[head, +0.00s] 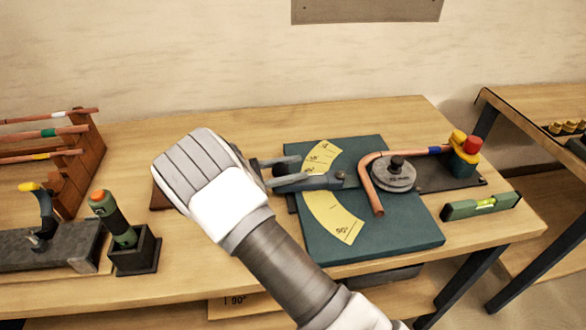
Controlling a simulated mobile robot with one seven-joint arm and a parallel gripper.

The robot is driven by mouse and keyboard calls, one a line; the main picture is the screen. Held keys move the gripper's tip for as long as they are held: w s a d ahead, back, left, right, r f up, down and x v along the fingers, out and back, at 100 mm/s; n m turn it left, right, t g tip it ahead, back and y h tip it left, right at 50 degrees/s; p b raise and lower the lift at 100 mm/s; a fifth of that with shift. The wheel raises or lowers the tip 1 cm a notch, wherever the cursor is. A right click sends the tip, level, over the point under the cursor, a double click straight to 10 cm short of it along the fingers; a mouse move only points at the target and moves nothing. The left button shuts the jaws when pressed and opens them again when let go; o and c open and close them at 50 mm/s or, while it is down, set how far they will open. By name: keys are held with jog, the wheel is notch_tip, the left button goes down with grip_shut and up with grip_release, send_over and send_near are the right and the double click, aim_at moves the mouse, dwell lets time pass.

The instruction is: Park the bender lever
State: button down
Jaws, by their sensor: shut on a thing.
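The bender stands on the wooden workbench, with a dark green base plate (405,230), a yellow angle scale (332,218) and a round grey die (394,174). Its grey lever (318,182) points left from near the die, across the scale. My gripper (282,174) is shut on the lever's left end; my white hand hides part of the grip. A bent copper pipe (372,190) curves around the die. Its far end, with a blue band, runs right to a red and yellow clamp (464,148).
A green spirit level (481,205) lies right of the bender. At left are a wooden rack of pipes (82,165), a green tool in a black holder (122,228) and a grey vise-like block (55,245). A second table (520,105) stands at right.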

jog(key=shift+c, duration=1.5)
grip_release()
jog(key=b+v, duration=0.1)
jog(key=v, duration=1.1)
